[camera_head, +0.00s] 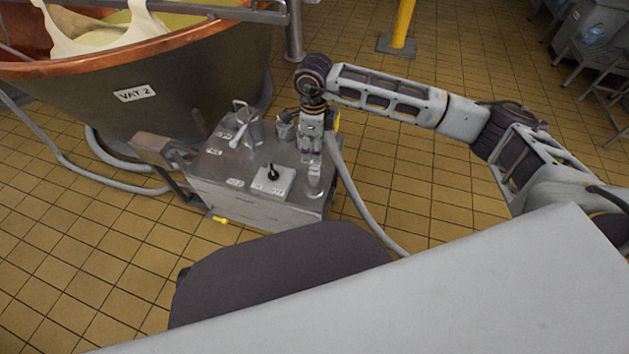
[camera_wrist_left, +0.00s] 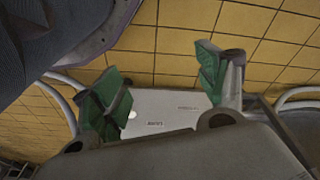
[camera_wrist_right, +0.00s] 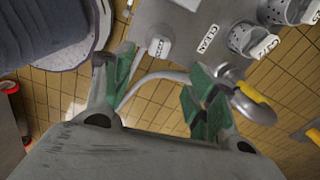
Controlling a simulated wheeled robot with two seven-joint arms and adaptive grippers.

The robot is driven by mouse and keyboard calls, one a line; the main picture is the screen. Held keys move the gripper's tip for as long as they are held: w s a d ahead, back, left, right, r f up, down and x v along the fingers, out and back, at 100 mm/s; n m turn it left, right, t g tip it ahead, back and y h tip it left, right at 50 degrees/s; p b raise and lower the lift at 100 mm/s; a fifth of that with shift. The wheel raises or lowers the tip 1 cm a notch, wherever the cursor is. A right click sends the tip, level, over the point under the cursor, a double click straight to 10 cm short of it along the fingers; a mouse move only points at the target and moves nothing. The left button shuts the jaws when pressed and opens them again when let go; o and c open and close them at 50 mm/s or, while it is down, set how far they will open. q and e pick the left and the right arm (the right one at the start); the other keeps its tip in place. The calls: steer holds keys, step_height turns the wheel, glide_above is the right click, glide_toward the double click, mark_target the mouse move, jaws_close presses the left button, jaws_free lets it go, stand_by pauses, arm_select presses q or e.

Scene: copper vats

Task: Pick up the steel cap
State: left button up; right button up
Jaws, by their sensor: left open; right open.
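I cannot single out the steel cap with certainty. A small steel piece (camera_head: 314,181) stands at the right front of the steel cart top (camera_head: 205,168), just below my right gripper (camera_head: 311,147) in the head view. In the right wrist view a small pale-faced piece (camera_wrist_right: 159,46) lies at the cart edge, ahead of the fingers. My right gripper (camera_wrist_right: 160,88) is open, with nothing between its fingers but floor and a hose behind. My left gripper (camera_wrist_left: 165,88) is open and empty, and is outside the head view.
The cart carries a joystick on a white plate (camera_head: 272,181) and a handled steel fitting (camera_head: 239,128). Labelled steel cups (camera_wrist_right: 247,42) stand near a round steel piece (camera_wrist_right: 256,108). The copper-rimmed vat (camera_head: 190,85) is behind left. Hoses (camera_head: 358,205) cross the tiled floor.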

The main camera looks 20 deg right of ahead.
steer(key=b, duration=0.1)
glide_above(314, 171)
step_height(314, 171, down, 7)
steer(key=shift+w+f, duration=0.1)
steer(key=shift+f, duration=0.7)
arm_select(q)
steer(key=shift+w+d+r+t, duration=0.15)
steer(key=shift+w+r, duration=0.05)
steer(key=shift+r, duration=0.35)
steer(key=shift+w+d+r+t, duration=0.1)
steer(key=shift+w+r+t, duration=0.1)
steer(key=shift+r, duration=0.3)
steer(key=shift+s+f, duration=0.25)
arm_select(e)
steer(key=shift+f+b, duration=0.35)
steer(key=shift+f, duration=0.15)
step_height(314, 171, down, 3)
steer(key=shift+r+b, duration=0.1)
steer(key=shift+b, duration=0.3)
steer(key=shift+f, duration=0.7)
arm_select(q)
steer(key=shift+w+d+r+h, duration=0.1)
steer(key=shift+w+r+h, duration=0.05)
steer(key=shift+r, duration=0.35)
steer(key=shift+w+d+r+h, duration=0.1)
steer(key=shift+w+r+h, duration=0.05)
steer(key=shift+r, duration=0.3)
steer(key=shift+f, duration=0.1)
